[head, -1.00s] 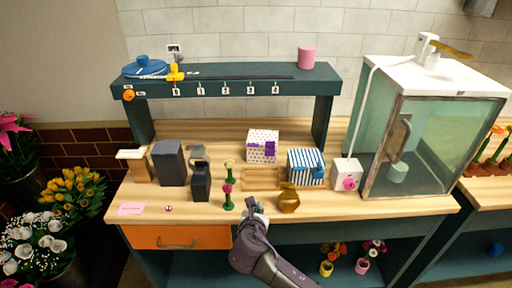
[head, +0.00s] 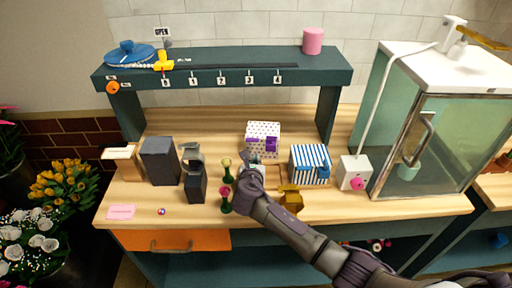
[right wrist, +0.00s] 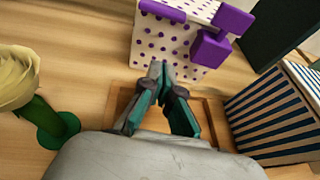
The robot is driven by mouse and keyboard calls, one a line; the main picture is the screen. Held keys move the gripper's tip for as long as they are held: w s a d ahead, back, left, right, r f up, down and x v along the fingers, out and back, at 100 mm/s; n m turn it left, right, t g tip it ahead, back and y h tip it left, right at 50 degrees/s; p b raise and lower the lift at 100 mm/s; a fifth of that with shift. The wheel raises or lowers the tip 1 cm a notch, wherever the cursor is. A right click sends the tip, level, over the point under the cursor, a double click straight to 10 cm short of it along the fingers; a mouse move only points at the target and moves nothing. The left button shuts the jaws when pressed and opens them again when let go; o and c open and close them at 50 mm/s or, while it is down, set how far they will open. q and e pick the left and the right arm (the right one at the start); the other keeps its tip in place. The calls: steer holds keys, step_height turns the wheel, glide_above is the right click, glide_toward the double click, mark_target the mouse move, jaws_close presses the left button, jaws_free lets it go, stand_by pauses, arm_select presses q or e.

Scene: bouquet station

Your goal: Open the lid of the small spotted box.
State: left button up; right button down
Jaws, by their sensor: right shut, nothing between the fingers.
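The lid looks closed. My right gripper (head: 254,166) is in front of the box. In the right wrist view the fingertips (right wrist: 158,70) are together and empty, pointing at the lower dotted face; I cannot tell if they touch it. My left gripper is not in view.
A blue-striped box (head: 310,163) stands close at the right. Two flower stems in green holders (head: 226,180) stand at the left, a gold hexagonal object (head: 291,199) at the front right. A wooden frame (right wrist: 211,112) lies under the gripper. The shelf (head: 230,68) is overhead.

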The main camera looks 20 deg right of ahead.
mark_target(257, 143)
steer(key=shift+x, duration=1.1)
step_height(257, 143, up, 3)
steer(key=shift+w+r+p, duration=0.1)
steer(key=shift+r+p, duration=0.05)
steer(key=shift+p, duration=0.95)
steer(key=shift+r, duration=0.35)
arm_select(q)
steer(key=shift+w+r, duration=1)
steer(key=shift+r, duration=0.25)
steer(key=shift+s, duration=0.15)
arm_select(e)
steer(key=shift+w, duration=0.1)
